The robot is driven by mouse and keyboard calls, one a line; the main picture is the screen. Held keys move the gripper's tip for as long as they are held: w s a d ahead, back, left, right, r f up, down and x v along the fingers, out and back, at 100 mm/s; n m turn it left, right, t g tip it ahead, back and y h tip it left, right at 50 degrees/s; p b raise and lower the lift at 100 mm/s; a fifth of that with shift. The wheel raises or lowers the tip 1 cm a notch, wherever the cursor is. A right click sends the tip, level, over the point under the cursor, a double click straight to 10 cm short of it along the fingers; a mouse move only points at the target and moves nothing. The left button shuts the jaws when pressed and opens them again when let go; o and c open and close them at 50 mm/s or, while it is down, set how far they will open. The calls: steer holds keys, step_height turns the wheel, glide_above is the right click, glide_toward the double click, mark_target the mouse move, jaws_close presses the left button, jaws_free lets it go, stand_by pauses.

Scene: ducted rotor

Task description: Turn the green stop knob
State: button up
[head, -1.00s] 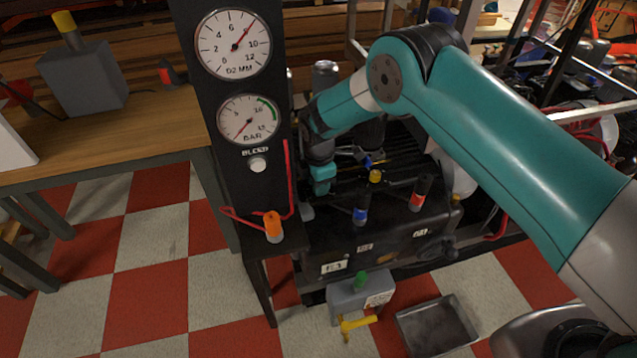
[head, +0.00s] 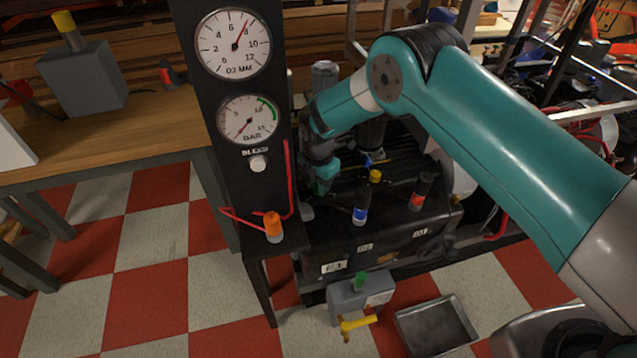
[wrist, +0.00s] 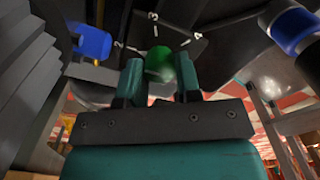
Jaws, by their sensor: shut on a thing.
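The green stop knob (wrist: 159,60) is a round green knob on a dark plate in the wrist view. White digits are marked around it. My gripper (wrist: 160,80) has one teal finger on each side of the knob and is shut on it. In the head view my gripper (head: 324,176) points down at the left end of the black machine (head: 400,225). There the knob is mostly hidden by the fingers.
A black panel (head: 205,100) with a D2 MM gauge (head: 233,60) and a BAR gauge (head: 249,135) stands close left of my gripper. Blue (head: 361,208) and red (head: 422,190) handles stick up from the machine. A grey tray (head: 435,328) lies on the floor.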

steer(key=shift+d, duration=0.1)
steer(key=o, duration=0.9)
steer(key=shift+r, duration=0.1)
step_height(320, 180, up, 17)
steer(key=p, duration=0.3)
steer(key=shift+r, duration=0.15)
